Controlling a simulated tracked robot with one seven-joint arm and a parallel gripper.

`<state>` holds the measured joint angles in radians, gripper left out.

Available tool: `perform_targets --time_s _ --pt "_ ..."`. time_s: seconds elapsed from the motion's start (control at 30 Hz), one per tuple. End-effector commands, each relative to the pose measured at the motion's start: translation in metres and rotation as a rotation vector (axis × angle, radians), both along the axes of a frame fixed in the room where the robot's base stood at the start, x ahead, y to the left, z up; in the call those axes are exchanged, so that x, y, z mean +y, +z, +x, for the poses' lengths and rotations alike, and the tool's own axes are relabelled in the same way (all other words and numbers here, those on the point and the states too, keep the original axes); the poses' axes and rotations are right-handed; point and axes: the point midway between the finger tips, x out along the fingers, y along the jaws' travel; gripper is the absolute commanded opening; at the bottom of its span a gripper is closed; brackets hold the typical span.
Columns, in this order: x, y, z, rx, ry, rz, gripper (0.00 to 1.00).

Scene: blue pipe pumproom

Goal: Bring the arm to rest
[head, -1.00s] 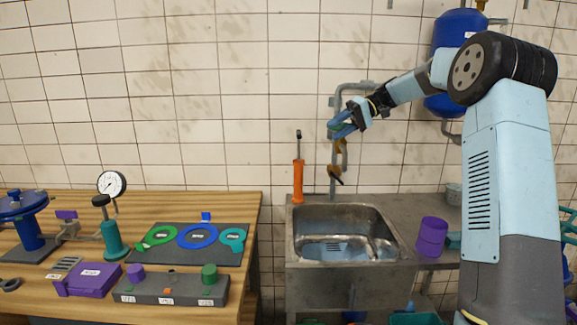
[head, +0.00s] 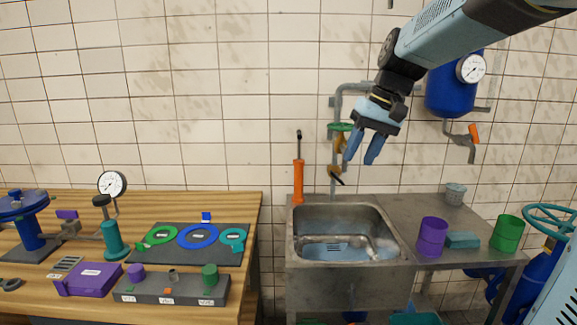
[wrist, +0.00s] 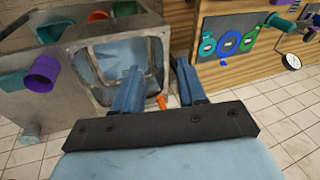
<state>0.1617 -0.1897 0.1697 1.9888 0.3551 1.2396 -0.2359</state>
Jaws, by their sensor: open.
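My gripper (head: 362,158) hangs in the air above the sink in the head view, with its blue fingers apart and pointing down. Nothing is between them. The green valve handle (head: 340,127) on the wall pipe is just left of the gripper, and they look apart. My arm comes in from the top right corner. In the wrist view my gripper (wrist: 157,68) shows its two fingers spread, with the sink basin (wrist: 120,60) beyond them.
The steel sink (head: 335,262) stands below. A purple cup (head: 432,236), a teal block (head: 462,241) and a green cup (head: 507,233) are on its right counter. A blue tank (head: 450,95) hangs on the wall close behind my arm. A wooden bench (head: 240,215) is at left.

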Motion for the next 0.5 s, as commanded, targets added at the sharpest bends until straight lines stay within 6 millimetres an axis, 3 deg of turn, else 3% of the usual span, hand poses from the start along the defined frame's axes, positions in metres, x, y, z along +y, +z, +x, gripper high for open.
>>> perform_targets --time_s 0.1,0.5 --pt "-0.01 -0.004 -0.034 -0.051 -0.038 -0.059 0.41" --pt "-0.052 -0.035 -0.131 -0.229 -0.154 -0.204 0.41"
